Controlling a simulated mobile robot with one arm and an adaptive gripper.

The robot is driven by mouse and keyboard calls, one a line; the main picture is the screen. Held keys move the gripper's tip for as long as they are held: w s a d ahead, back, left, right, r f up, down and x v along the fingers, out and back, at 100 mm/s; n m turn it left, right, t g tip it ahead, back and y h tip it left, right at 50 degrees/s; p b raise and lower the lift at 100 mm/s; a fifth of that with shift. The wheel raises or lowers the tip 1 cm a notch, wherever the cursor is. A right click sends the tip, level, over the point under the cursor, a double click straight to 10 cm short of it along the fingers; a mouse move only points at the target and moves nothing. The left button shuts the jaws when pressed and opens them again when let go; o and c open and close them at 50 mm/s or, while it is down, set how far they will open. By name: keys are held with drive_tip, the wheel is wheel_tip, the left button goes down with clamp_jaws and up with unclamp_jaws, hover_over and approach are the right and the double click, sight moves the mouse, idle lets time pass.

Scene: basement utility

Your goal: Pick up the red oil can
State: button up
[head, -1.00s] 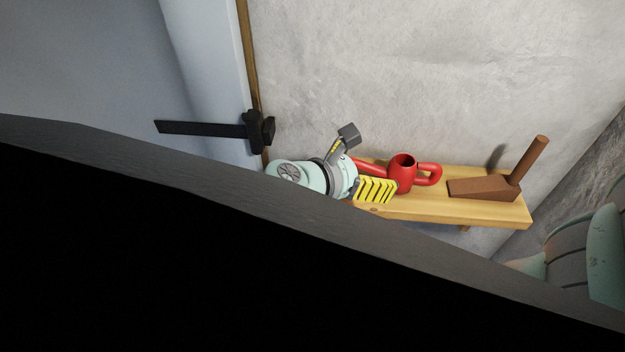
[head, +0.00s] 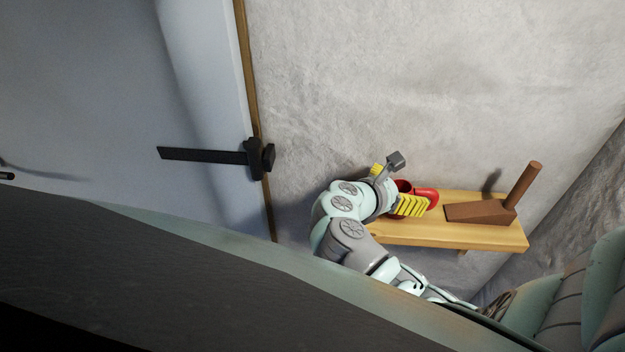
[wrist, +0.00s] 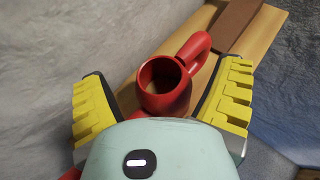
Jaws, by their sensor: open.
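The red oil can (head: 427,196) stands on a wooden shelf (head: 470,234) against the wall, partly hidden by my gripper in the head view. In the wrist view the can (wrist: 165,103) shows its open round top and its loop handle pointing to the upper right. My gripper (head: 395,189) is open at the can. In the wrist view its yellow ridged fingers (wrist: 163,103) lie to the left and right of the can's body, with gaps visible on both sides. The can's lower part is hidden behind my gripper's body.
A brown wedge-shaped block with an upright handle (head: 482,211) sits on the shelf to the right of the can. A grey-blue door (head: 110,80) with a dark latch bar (head: 205,156) is at the left. The wall above the shelf is bare.

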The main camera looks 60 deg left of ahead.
drive_tip(key=shift+w+f, duration=0.2)
drive_tip(key=shift+w, duration=0.15)
drive_tip(key=shift+c, duration=0.3)
drive_tip(key=c, duration=1.4)
